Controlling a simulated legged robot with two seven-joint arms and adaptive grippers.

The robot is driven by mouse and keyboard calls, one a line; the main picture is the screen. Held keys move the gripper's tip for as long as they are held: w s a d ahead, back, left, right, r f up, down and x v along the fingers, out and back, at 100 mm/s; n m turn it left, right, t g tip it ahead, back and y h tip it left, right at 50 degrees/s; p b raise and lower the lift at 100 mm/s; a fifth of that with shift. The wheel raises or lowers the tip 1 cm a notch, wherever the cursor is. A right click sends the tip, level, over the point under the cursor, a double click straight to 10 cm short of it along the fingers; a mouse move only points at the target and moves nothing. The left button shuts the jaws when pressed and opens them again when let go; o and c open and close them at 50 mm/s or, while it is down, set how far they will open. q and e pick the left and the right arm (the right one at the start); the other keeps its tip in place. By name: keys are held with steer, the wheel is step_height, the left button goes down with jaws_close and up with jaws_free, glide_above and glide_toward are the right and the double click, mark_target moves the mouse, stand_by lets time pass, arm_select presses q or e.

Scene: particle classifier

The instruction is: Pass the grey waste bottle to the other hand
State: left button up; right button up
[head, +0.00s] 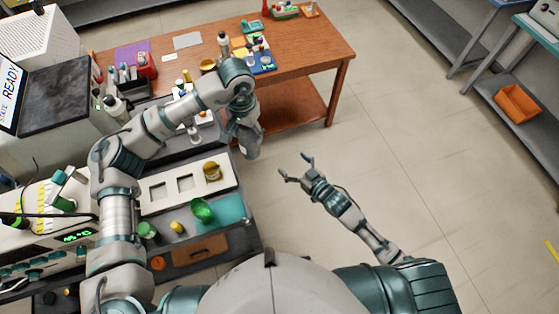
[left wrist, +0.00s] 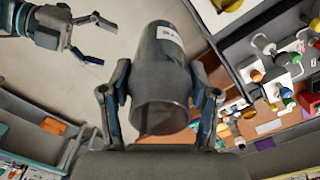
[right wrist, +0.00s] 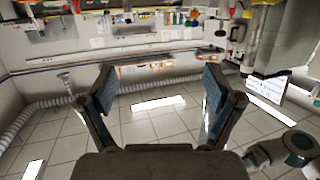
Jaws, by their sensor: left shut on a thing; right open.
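The grey waste bottle (left wrist: 160,75) is between the fingers of my left gripper (left wrist: 160,104). It is a dark grey cylinder with a white label, and its open-looking wide end faces the left wrist camera. In the head view the bottle (head: 249,146) shows below my left gripper (head: 240,122), over the floor just right of the bench. My right gripper (head: 297,170) is open and empty, to the right of and below the bottle in the head view, apart from it. The right gripper also shows in the left wrist view (left wrist: 92,40), its fingers spread.
A wooden table (head: 310,48) with bottles and trays stands behind. The bench at left holds a white tray (head: 158,208) with a yellow item (head: 212,170), and a green cup (head: 202,211). An orange bin (head: 517,103) sits on a shelf at right. The floor between is clear.

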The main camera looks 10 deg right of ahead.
mark_target(248, 140)
arm_select(q)
steer(key=shift+d, duration=0.25)
arm_select(e)
steer(key=s+a+r+n+y, duration=0.1)
steer(key=s+a+r+y, duration=0.15)
steer(key=r, duration=0.45)
steer(key=s+a+r+n+y, duration=0.1)
steer(key=s+a+r+y, duration=0.2)
steer(key=r, duration=0.5)
arm_select(q)
steer(key=shift+a, duration=0.15)
arm_select(e)
steer(key=shift+h, duration=0.45)
steer(key=x, duration=1.1)
steer(key=shift+s+a+f, duration=0.25)
steer(key=shift+s+a, duration=0.05)
steer(key=shift+d, duration=0.1)
steer(key=shift+c, duration=0.3)
steer(key=c, duration=1.2)
arm_select(q)
steer(key=o, duration=1.3)
arm_select(e)
steer(key=shift+c, duration=0.6)
arm_select(q)
steer(key=shift+o, duration=0.2)
